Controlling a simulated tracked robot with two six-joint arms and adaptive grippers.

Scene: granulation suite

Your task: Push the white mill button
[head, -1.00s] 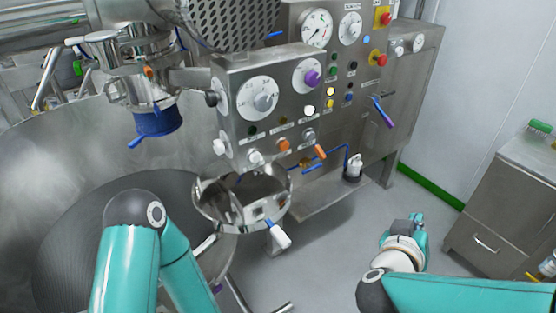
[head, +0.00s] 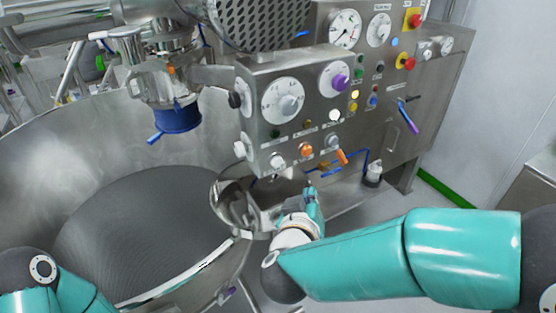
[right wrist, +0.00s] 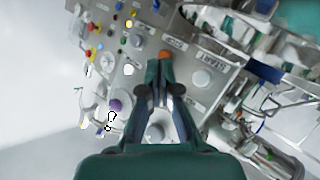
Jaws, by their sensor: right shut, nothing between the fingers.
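The steel control panel (head: 262,100) carries several buttons and dials. A round white button (head: 277,160) sits on its lower front, left of an orange button (head: 305,149). Another white button (head: 335,115) is higher, near a yellow one. I cannot read which is the mill's. My right gripper (head: 310,188) is shut and empty, below the panel's lower edge in the head view. In the right wrist view its fingertips (right wrist: 159,62) overlap the panel near the orange button (right wrist: 165,54), with a white button (right wrist: 201,78) just right. Contact cannot be told. My left gripper is out of view.
A polished steel bowl (head: 232,200) is just left of my right gripper. A large steel vessel (head: 75,150) fills the left. A purple-handled lever (head: 408,118) and blue tubing (head: 350,165) are right of the panel front.

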